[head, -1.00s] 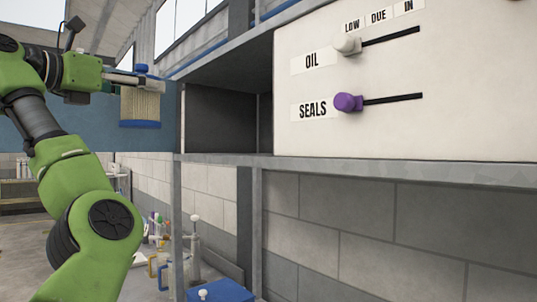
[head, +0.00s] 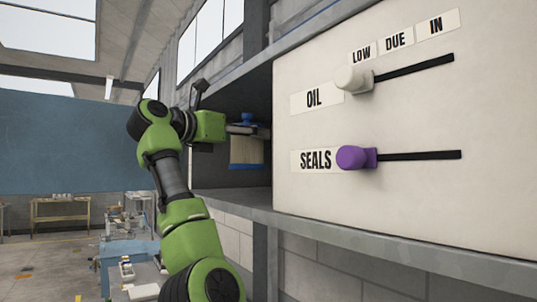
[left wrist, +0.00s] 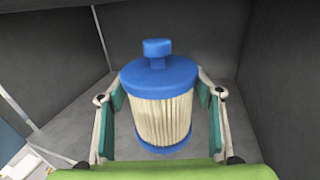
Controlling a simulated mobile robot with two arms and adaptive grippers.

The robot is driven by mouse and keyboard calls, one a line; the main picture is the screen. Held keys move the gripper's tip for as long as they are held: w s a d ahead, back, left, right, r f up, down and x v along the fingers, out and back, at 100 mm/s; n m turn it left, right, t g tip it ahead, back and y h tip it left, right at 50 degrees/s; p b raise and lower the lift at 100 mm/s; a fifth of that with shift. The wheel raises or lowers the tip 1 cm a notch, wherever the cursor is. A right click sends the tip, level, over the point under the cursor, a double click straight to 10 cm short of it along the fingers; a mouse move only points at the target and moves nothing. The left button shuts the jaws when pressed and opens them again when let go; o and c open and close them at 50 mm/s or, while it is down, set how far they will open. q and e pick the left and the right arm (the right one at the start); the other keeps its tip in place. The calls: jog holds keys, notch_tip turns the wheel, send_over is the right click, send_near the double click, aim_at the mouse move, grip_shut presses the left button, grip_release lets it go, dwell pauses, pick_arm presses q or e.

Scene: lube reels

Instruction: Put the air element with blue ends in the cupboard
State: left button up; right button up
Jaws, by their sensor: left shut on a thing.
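The air element with blue ends (head: 247,151) is a cream pleated cylinder with a blue knob on top. It is upright inside the open grey cupboard (head: 212,174), left of the white panel. In the left wrist view the air element (left wrist: 163,112) stands between the two teal-padded fingers of my left gripper (left wrist: 162,105), which is shut on it. Dark grey cupboard walls (left wrist: 205,38) surround it there. I cannot tell whether its base touches the cupboard floor. My right gripper is not in view.
A white panel (head: 400,200) with an OIL slider (head: 353,79) and a purple SEALS slider (head: 356,157) closes off the right side. A grey ledge (head: 390,240) runs beneath. Benches with small items stand at the lower left.

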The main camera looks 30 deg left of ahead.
pick_arm(q)
jog(key=w+d+p, duration=0.2)
jog(key=w+p, duration=0.1)
jog(key=w, duration=0.3)
jog(key=f+p, duration=0.1)
jog(key=f, duration=0.2)
jog(key=f+p, duration=0.1)
jog(key=f, duration=0.2)
jog(key=shift+s+d+f, duration=0.15)
jog(key=shift+d, duration=0.05)
jog(key=shift+f+p, duration=0.25)
jog(key=shift+p, duration=0.05)
jog(key=shift+f, duration=0.1)
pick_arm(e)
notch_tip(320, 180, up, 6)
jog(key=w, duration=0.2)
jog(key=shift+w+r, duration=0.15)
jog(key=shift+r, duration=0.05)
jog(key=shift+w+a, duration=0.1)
pick_arm(q)
jog(key=shift+f, duration=0.1)
jog(key=o, duration=1.2)
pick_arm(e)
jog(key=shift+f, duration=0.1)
